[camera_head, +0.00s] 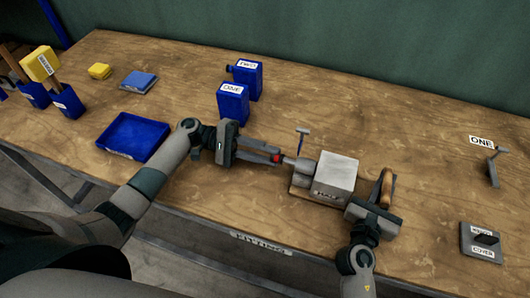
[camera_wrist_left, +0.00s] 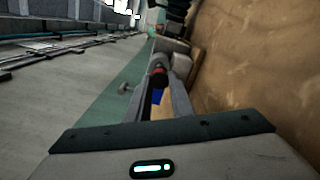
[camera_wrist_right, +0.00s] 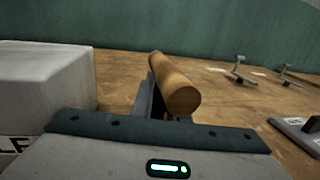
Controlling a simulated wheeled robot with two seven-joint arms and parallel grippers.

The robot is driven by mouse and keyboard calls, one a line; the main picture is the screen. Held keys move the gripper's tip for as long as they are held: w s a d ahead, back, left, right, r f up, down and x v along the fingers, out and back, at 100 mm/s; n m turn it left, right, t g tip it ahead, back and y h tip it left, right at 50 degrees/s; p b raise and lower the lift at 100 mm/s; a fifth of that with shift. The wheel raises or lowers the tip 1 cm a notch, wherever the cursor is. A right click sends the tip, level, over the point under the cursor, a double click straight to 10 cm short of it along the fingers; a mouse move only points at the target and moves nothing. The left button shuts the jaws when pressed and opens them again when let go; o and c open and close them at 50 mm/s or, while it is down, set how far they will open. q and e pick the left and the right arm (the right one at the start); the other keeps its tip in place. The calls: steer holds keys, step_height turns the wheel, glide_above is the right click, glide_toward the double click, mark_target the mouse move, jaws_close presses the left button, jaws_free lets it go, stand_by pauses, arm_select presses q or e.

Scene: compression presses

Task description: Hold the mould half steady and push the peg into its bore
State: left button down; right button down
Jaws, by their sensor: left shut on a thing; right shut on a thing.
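My left gripper (camera_head: 280,158) is shut on a grey peg with a red band (camera_head: 277,158), left of the block. The peg lies roughly level and points at the block's left side; whether its tip is in the bore is hidden. The red band also shows between the fingers in the left wrist view (camera_wrist_left: 158,70). My right gripper (camera_head: 383,187) is shut on a wooden handle (camera_wrist_right: 175,86) right of the block. How the handle joins the block cannot be seen.
An upright lever (camera_head: 302,140) stands behind the peg, near the block. A blue tray (camera_head: 133,136) and blue containers (camera_head: 232,102) stand further left and back. A clamp-like grey part (camera_head: 492,168) and a labelled grey plate (camera_head: 482,242) are at the right. Table behind the block is clear.

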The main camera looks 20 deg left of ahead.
mark_target(278, 158)
arm_select(q)
steer(key=shift+d, duration=1.75)
steer(key=c, duration=1.5)
jaws_free()
steer(key=shift+a, duration=0.15)
steer(key=a, duration=1.1)
steer(key=shift+w+a, duration=0.1)
steer(key=shift+a, duration=0.3)
